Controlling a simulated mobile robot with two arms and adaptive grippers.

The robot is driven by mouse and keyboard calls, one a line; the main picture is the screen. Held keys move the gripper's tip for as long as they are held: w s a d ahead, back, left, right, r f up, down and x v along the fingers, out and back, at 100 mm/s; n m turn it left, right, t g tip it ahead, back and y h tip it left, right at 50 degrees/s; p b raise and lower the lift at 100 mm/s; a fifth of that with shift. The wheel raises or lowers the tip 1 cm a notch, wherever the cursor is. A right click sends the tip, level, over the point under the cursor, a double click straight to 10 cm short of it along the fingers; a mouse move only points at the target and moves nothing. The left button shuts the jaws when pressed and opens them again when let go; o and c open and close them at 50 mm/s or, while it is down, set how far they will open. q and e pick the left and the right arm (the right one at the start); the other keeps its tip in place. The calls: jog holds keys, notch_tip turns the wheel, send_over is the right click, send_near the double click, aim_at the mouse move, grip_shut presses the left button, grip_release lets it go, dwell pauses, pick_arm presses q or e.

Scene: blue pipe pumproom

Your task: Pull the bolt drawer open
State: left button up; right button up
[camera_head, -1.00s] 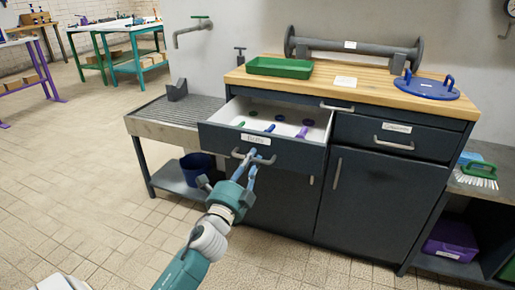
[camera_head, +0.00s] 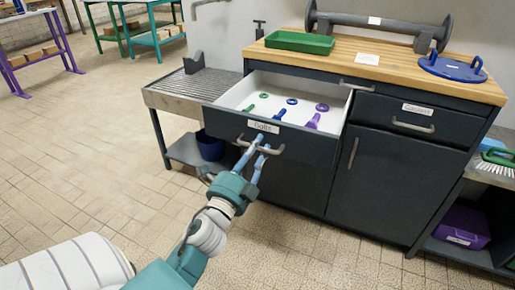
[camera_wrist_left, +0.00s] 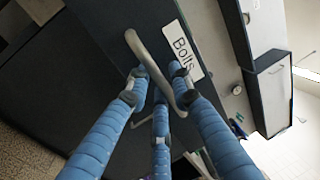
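The dark bolt drawer (camera_head: 225,122), labelled "Bolts", stands well out from the cabinet. Its white inside shows green, blue and purple bolts and rings. My left gripper (camera_head: 260,146) is at the grey bar handle (camera_head: 277,151) on the drawer front. In the left wrist view its blue fingers (camera_wrist_left: 160,84) close around the handle (camera_wrist_left: 148,55) from both sides, beside the label (camera_wrist_left: 183,52). The exact finger contact is partly hidden. My right gripper is not in view.
A green tray (camera_head: 300,42) and a blue round lid (camera_head: 452,67) lie on the wooden worktop (camera_head: 400,75). A closed drawer (camera_head: 395,120) and cupboard door (camera_head: 385,178) are to the right. A grey ribbed bench (camera_head: 190,88) is to the left. The tiled floor in front is clear.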

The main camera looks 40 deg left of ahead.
pick_arm(q)
jog(key=shift+s, duration=0.15)
jog(key=shift+s+d+f, duration=0.1)
jog(key=shift+s+f, duration=0.1)
jog(key=shift+s, duration=0.15)
jog(key=v, duration=0.6)
jog(key=shift+s, duration=0.3)
jog(key=shift+d, duration=0.15)
